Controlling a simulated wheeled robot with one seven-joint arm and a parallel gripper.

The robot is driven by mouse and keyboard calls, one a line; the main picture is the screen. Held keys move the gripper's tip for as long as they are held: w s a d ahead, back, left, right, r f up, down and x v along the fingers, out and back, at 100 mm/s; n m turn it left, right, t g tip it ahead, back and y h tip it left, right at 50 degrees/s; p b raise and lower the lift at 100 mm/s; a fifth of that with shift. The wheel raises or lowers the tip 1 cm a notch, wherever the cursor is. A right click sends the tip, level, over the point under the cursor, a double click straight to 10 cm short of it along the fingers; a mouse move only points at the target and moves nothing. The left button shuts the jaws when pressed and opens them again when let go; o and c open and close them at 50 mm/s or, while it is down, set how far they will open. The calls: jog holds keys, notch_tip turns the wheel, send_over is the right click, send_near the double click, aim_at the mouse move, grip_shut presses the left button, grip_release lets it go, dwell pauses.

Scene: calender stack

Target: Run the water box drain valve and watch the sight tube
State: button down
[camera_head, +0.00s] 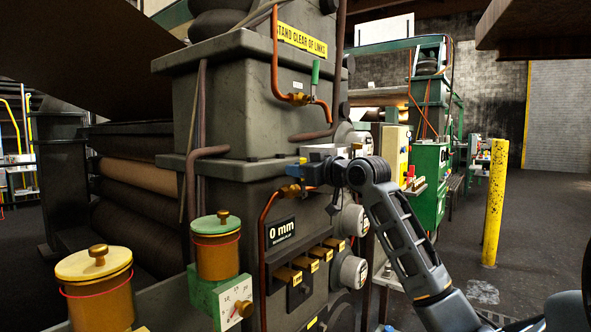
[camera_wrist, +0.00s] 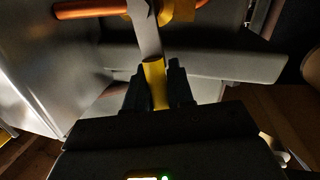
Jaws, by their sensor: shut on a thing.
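My gripper (camera_head: 302,168) is at the side of the grey machine column in the head view. In the wrist view my gripper (camera_wrist: 157,84) is shut on the yellow sleeve of a flat metal valve lever (camera_wrist: 147,38). The lever runs up to a brass valve body (camera_wrist: 180,10) beside a copper pipe (camera_wrist: 90,9). In the head view a brass fitting (camera_head: 290,191) on a copper pipe sits just below my gripper; the lever is mostly hidden there. A second valve with a green upright handle (camera_head: 315,72) is higher up. I cannot pick out a sight tube or a water box for certain.
Two lidded amber pots (camera_head: 217,254) stand front left. Large rollers (camera_head: 140,218) lie behind. A yellow post (camera_head: 494,203) stands right on open floor.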

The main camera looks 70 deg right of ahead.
jog(key=shift+s+d+m+p, duration=0.2)
jog(key=shift+d+m+p, duration=0.5)
jog(key=shift+m, duration=0.4)
jog(key=c, duration=1.1)
grip_release()
jog(key=b+v, duration=0.2)
jog(key=v, duration=0.5)
jog(key=shift+s+a+r, duration=0.1)
jog(key=shift+s+r, duration=0.1)
jog(key=shift+s, duration=0.2)
